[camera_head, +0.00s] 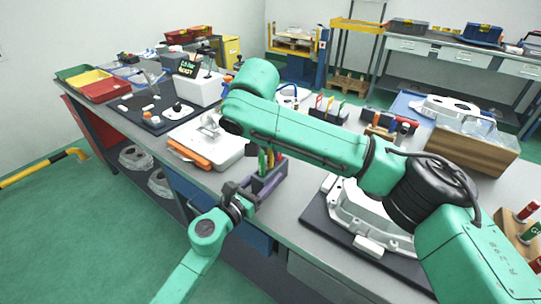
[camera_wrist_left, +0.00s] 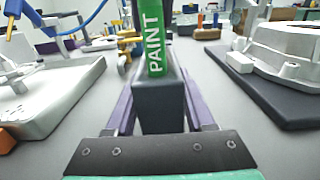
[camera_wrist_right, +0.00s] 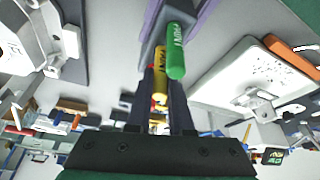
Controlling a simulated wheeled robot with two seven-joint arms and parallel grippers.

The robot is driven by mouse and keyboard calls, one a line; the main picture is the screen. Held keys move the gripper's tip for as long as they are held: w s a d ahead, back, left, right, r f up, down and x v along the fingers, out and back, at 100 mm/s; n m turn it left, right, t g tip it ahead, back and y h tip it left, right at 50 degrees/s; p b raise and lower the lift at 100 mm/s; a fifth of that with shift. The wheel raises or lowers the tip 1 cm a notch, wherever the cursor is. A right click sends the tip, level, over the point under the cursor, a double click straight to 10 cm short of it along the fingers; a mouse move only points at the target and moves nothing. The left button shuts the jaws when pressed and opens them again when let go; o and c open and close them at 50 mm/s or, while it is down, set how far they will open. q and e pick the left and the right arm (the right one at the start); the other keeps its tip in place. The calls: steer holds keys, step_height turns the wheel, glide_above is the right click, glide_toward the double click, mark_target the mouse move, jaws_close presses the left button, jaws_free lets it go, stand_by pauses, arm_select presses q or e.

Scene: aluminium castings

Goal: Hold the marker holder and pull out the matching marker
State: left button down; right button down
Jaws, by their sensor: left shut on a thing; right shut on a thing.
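My right gripper (camera_wrist_right: 160,90) is shut on a yellow marker (camera_wrist_right: 159,82) beside the green one. I cannot tell whether the yellow marker's lower end is in the holder.
A white tray with orange parts (camera_head: 212,142) lies left of the holder. A large aluminium casting (camera_head: 365,215) on a dark mat lies to the right. Red and yellow bins (camera_head: 103,90) stand at the far left. A wooden block with markers (camera_head: 525,228) stands at the right edge.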

step_height(320, 180, up, 10)
steer(key=shift+f, duration=0.1)
arm_select(q)
steer(key=shift+c, duration=0.9)
jaws_free()
